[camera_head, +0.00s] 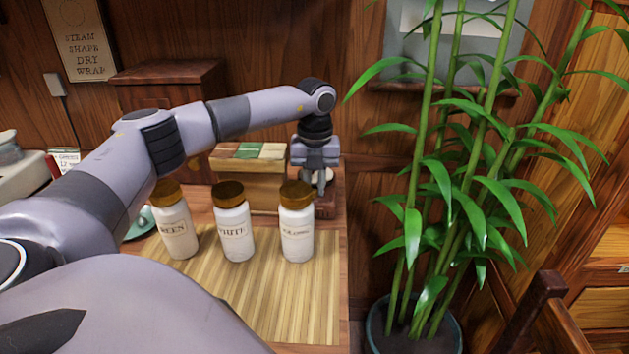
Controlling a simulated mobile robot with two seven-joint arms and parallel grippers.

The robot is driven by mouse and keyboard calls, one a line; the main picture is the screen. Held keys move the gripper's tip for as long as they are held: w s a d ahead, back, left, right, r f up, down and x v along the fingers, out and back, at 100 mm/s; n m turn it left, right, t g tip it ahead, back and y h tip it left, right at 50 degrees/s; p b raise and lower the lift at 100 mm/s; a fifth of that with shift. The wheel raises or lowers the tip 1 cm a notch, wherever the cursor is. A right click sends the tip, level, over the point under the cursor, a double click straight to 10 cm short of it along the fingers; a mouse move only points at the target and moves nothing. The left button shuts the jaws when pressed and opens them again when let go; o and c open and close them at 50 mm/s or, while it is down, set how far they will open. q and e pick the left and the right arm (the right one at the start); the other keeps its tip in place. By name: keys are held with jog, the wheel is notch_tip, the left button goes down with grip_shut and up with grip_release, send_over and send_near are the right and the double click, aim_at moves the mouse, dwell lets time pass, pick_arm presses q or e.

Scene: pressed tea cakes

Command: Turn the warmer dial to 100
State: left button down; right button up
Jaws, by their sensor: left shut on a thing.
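My left gripper (319,186) reaches down at the right end of the counter, behind the rightmost jar. It is shut on a small pale piece that looks like the warmer dial, mostly hidden by the fingers. The reddish-brown body (328,206) under it appears to be the warmer, partly covered by the jar and gripper. The dial's marks and setting cannot be read. My right gripper is not in view.
Three white jars with brown lids stand in a row on a slatted mat (290,315): one (177,232), one (234,235) and one (297,236) close to the gripper. A box (250,190) stands behind. A potted bamboo (415,325) stands right of the counter.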

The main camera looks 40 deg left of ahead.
pick_arm(q)
jog(key=m+p, duration=0.2)
jog(key=m, duration=0.2)
jog(key=shift+r, duration=0.1)
jog(key=m+p, duration=0.1)
jog(key=m, duration=0.3)
jog(key=shift+m, duration=0.4)
jog(key=m+p, duration=0.1)
jog(key=m, duration=0.3)
jog(key=shift+m, duration=0.3)
jog(key=m, duration=0.5)
jog(key=c, duration=1.1)
grip_release()
